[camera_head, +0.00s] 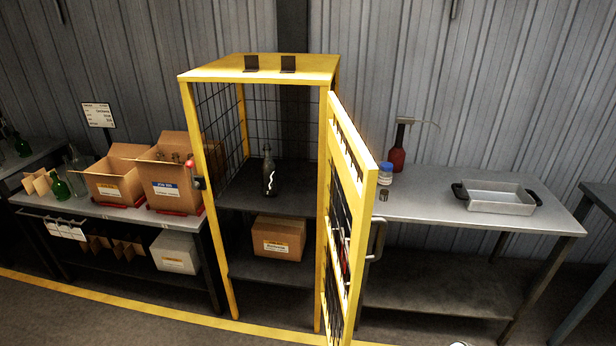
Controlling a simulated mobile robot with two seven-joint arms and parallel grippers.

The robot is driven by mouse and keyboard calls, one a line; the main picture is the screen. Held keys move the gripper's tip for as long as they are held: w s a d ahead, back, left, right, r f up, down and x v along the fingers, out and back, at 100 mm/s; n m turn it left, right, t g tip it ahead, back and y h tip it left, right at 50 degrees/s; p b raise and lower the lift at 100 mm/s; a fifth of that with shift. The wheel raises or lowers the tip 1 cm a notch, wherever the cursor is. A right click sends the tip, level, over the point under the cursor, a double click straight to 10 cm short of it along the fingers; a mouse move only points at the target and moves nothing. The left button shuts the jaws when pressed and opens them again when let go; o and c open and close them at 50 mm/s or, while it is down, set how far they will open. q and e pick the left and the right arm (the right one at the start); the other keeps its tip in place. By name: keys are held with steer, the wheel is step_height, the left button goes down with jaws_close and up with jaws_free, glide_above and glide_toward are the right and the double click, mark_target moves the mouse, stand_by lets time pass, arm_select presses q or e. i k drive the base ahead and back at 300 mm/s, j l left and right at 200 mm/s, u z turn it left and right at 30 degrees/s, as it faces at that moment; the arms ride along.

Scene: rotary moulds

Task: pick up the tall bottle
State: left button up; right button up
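A tall dark bottle (269,171) stands upright on the upper shelf (245,194) inside a yellow-framed mesh cabinet (200,160). It has a narrow neck and a pale squiggle mark on its side. The cabinet's yellow door (354,160) is swung open toward me on the right side. Nothing blocks my view of the bottle.
A cardboard box (278,238) sits on the cabinet's lower shelf. The left bench holds open cardboard boxes (115,180) and green bottles (59,186).

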mark_target(268, 167)
steer(key=i+l+u, duration=0.15)
steer(key=l, duration=0.25)
steer(key=i+l+u, duration=0.1)
steer(key=l, duration=0.25)
steer(key=i+l+u, duration=0.15)
steer(key=l, duration=0.25)
steer(key=l+u, duration=0.1)
steer(key=l, duration=0.3)
